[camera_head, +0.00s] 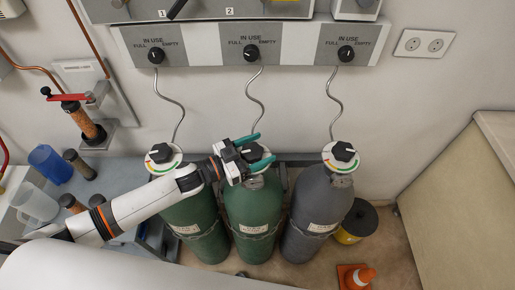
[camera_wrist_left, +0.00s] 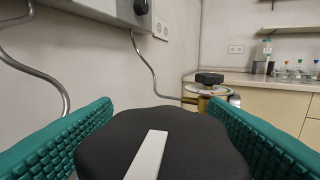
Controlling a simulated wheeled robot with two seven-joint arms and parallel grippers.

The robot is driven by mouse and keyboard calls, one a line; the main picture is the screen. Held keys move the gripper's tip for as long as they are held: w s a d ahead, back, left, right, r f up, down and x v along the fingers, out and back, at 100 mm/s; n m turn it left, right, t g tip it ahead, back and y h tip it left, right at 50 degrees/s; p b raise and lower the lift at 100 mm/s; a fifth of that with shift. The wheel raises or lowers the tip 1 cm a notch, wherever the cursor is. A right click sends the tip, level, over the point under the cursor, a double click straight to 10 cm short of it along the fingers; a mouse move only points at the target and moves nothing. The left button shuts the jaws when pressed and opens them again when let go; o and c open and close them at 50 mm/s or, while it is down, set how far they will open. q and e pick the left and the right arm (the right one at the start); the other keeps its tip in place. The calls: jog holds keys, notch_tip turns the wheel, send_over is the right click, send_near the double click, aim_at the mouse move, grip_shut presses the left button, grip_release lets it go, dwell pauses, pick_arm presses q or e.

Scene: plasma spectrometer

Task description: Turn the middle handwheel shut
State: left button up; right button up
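The middle handwheel is a black lobed knob with a white bar, large in the left wrist view (camera_wrist_left: 160,145). In the left wrist view the fingers (camera_wrist_left: 160,110) stand on either side of the handwheel. I see no clear gap there, but cannot tell whether they press on it. My right gripper is not in view.
A green cylinder (camera_head: 197,225) with its own black handwheel (camera_head: 161,153) stands left, a grey cylinder (camera_head: 318,215) with another handwheel (camera_head: 344,151) right. A panel with three selector knobs (camera_head: 252,52) is above. Blue and clear jugs are at left.

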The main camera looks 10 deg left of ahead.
pick_arm(q)
jog(key=shift+o, duration=0.4)
jog(key=shift+s+a+f, duration=0.1)
jog(key=shift+s+a, duration=0.1)
jog(key=shift+a, duration=0.1)
jog(key=b+v, duration=0.2)
jog(key=v, duration=0.9)
jog(key=shift+s+b, duration=0.2)
jog(key=shift+b, duration=0.15)
